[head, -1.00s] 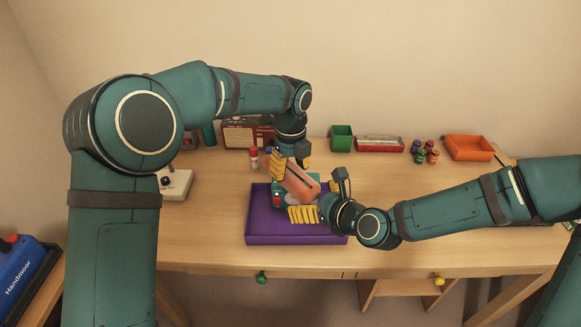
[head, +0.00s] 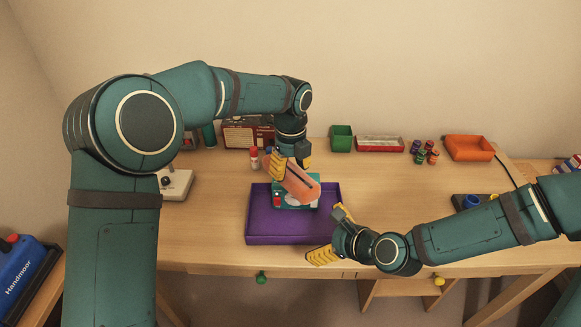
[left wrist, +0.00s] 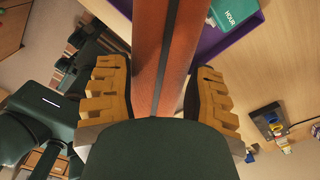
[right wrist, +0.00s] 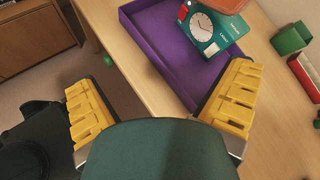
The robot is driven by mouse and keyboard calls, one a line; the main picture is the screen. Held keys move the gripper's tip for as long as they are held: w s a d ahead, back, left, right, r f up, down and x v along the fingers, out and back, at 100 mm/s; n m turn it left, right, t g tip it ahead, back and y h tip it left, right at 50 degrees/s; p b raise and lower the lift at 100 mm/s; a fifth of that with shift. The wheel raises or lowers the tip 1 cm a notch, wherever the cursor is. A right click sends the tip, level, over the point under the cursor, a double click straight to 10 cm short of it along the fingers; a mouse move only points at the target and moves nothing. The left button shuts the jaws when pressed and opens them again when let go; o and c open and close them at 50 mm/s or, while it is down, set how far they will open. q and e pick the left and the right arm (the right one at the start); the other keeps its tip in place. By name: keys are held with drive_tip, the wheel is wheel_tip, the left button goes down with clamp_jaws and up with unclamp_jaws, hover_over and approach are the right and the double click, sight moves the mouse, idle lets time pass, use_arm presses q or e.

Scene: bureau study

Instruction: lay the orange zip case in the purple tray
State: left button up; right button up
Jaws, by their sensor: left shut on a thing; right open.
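The orange zip case (head: 301,184) is held in my left gripper (head: 291,169), tilted, over the back part of the purple tray (head: 290,240). In the left wrist view the case (left wrist: 165,60) runs between the two yellow fingers. My right gripper (head: 332,240) is open and empty at the tray's front right corner, apart from the case. In the right wrist view the tray (right wrist: 150,45) shows beyond its spread fingers. A teal box with a clock picture (right wrist: 212,28) is at the tray's back, partly hidden by the case in the head view.
A red-capped glue stick (head: 254,159) stands behind the tray. The desk right of the purple tray is mostly clear.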

drive_tip(key=s+d+f+n+g+h, duration=0.2)
drive_tip(key=s+f+n, duration=0.4)
drive_tip(key=f+n, duration=0.3)
drive_tip(key=s+d+f+n+g+h, duration=0.1)
drive_tip(key=s+f+n+g, duration=0.3)
drive_tip(key=f+n, duration=0.6)
drive_tip(key=shift+s+d+n+g+h, duration=0.35)
drive_tip(key=shift+s+n+h, duration=0.15)
drive_tip(key=shift+s+n, duration=0.3)
drive_tip(key=shift+s+r, duration=0.1)
